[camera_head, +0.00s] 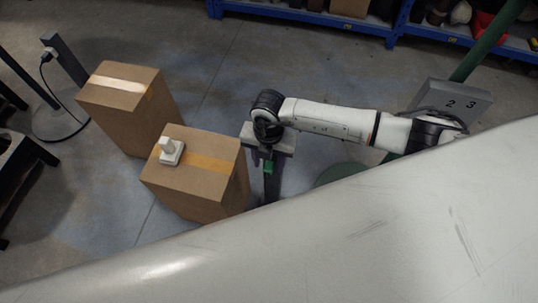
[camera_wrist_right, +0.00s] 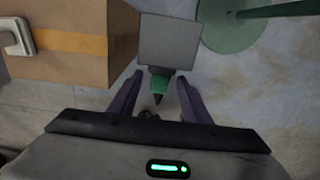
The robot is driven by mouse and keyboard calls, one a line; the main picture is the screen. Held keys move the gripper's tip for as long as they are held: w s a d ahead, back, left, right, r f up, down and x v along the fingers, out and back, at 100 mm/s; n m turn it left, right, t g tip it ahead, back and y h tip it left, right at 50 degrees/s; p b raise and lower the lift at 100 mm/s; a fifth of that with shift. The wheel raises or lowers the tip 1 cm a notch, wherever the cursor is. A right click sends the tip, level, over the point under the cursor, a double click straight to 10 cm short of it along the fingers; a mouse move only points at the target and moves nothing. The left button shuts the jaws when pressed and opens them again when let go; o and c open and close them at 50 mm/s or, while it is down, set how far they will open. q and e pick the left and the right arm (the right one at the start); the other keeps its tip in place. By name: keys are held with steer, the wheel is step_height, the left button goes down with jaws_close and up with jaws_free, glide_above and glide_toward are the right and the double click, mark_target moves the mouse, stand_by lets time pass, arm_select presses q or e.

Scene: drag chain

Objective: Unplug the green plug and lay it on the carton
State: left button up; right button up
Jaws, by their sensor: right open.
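The green plug (camera_wrist_right: 160,84) sits against a grey socket block (camera_wrist_right: 169,42) in the right wrist view, its dark end pointing toward my gripper. It also shows as a small green spot (camera_head: 268,167) below my right wrist in the head view. My right gripper (camera_wrist_right: 159,80) is open, one finger on each side of the plug with a visible gap; whether either touches is unclear. A brown carton (camera_head: 208,190) with an orange tape strip stands just left of the gripper, and its side shows in the right wrist view (camera_wrist_right: 60,68). My left gripper is not in view.
A white plug-like object (camera_head: 171,151) rests on the near carton, leaving bare top to its right. A second, taped carton (camera_head: 130,105) stands behind left. A post with a cable (camera_head: 65,60) is farther left. A green round base (camera_wrist_right: 232,25) stands right of the socket.

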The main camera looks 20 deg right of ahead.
mark_target(266, 176)
jaws_close()
stand_by(0.4)
steer(key=shift+s+a, duration=0.15)
steer(key=shift+s+a+p, duration=0.35)
steer(key=shift+s+p, duration=0.2)
steer(key=shift+s+a, duration=0.2)
steer(key=shift+s, duration=0.1)
steer(key=shift+s+a+p, duration=0.1)
steer(key=shift+s+p, duration=0.1)
steer(key=shift+p, duration=0.1)
steer(key=shift+s+a, duration=0.15)
